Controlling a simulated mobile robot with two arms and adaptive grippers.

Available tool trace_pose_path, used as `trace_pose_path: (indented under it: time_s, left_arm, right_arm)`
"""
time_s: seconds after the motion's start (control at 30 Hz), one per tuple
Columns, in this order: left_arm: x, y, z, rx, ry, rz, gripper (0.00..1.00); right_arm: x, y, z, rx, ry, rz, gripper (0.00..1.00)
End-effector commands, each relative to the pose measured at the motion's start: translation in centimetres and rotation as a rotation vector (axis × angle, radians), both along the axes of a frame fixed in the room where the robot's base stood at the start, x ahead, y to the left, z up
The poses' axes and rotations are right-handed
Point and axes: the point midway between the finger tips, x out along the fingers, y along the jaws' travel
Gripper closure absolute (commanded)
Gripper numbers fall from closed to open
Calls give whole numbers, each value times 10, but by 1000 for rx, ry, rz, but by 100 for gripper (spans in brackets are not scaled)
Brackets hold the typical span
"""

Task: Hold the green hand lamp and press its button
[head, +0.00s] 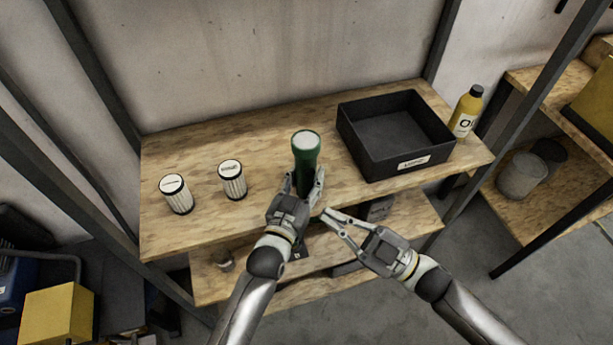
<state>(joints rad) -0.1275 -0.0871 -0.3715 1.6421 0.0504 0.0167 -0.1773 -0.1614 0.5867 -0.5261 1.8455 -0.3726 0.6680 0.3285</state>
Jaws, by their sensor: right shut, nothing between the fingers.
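The green hand lamp (306,160) stands upright in the middle of the head view, its pale round lens facing up. My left gripper (304,184) has a finger on either side of the lamp's body and is shut on it. The lamp's lower part is largely hidden behind that gripper. My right gripper (327,217) is shut and empty, its fingertips close to the lower right of the lamp and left gripper. I cannot tell whether the tips touch the lamp. The button is not visible.
A black open bin (418,163) with a label sits on the wooden shelf (250,140), right of the lamp. A yellow bottle (466,112) stands behind its right side. Dark metal posts frame the shelf.

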Motion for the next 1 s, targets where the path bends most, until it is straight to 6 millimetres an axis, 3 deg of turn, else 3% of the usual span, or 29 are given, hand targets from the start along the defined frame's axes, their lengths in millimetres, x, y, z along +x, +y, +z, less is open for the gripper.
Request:
trace_pose_path:
  time_s: [0.5, 1.0]
  left_arm:
    - [0, 0, 0, 0, 0, 0, 88]
    - [0, 0, 0, 0, 0, 0, 88]
  right_arm:
    - [64, 21, 1, 2, 2, -1, 100]
    - [73, 24, 1, 2, 3, -1, 100]
